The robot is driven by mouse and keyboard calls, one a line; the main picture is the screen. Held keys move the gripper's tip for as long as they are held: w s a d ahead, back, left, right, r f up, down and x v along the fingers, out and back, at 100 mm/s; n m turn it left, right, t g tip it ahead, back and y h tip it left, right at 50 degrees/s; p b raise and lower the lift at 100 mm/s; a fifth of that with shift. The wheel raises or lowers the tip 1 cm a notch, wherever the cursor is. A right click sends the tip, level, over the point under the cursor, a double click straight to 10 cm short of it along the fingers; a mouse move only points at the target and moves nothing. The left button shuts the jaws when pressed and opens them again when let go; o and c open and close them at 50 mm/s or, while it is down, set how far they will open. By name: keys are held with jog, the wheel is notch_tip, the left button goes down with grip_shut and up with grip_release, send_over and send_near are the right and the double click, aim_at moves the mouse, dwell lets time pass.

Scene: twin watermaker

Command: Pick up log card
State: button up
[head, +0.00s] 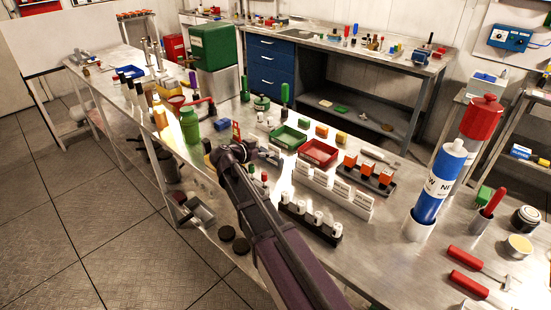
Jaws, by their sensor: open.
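Several white cards with dark print (341,189) stand upright in a row in a white holder on the metal bench. The print is too small to read, so I cannot tell which one is the log card. My gripper (268,154) is at the end of my dark arm, above the bench and to the left of the card row. It is open, and I see nothing held in it. My arm covers part of the bench to the left of the cards.
A black rack of white-capped vials (311,221) stands in front of the cards. An orange-block rack (369,171), a red tray (318,152) and a green tray (288,137) lie behind. A tall blue-and-white cartridge (437,185) stands to the right.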

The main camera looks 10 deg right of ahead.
aim_at(273, 147)
jog(key=shift+w+d, duration=0.1)
jog(key=shift+d, duration=0.05)
jog(key=shift+b+x, duration=0.8)
jog(key=shift+x, duration=1.8)
jog(key=c, duration=0.8)
